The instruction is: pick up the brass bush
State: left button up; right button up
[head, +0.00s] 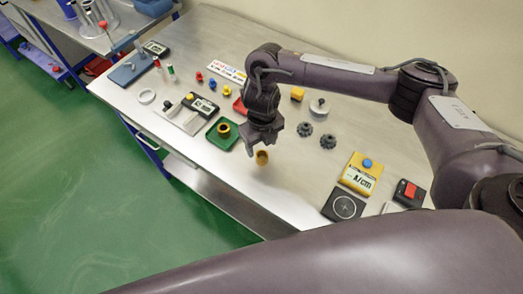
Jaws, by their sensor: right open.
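A small brass-coloured bush (262,158) stands on the steel bench, right by the fingertips of my right gripper. My right gripper (259,147) points down and is open, with its fingers just above or around the top of the bush. I cannot tell whether they touch it. A second brass-coloured ring-shaped part (223,130) sits on a green tray (213,138) to the left. My left gripper is not in view.
Dark gears (328,141) and a round metal part (319,107) lie right of the gripper. A yellow A/cm box (357,181) and a black plate (343,206) are nearer the right. Fixtures (184,118) stand left. Bare steel (215,175) lies in front.

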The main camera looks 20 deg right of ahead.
aim_at(262, 155)
jog(key=f, duration=0.1)
jog(key=s+f, duration=0.1)
jog(key=shift+a+f, duration=0.15)
jog(key=shift+f, duration=0.2)
jog(key=f, duration=0.3)
jog(key=shift+w+p, duration=0.3)
jog(key=shift+p, duration=0.1)
jog(key=c, duration=0.5)
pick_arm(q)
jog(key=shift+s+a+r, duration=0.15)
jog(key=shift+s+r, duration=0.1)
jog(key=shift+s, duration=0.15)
pick_arm(e)
jog(key=c, duration=0.6)
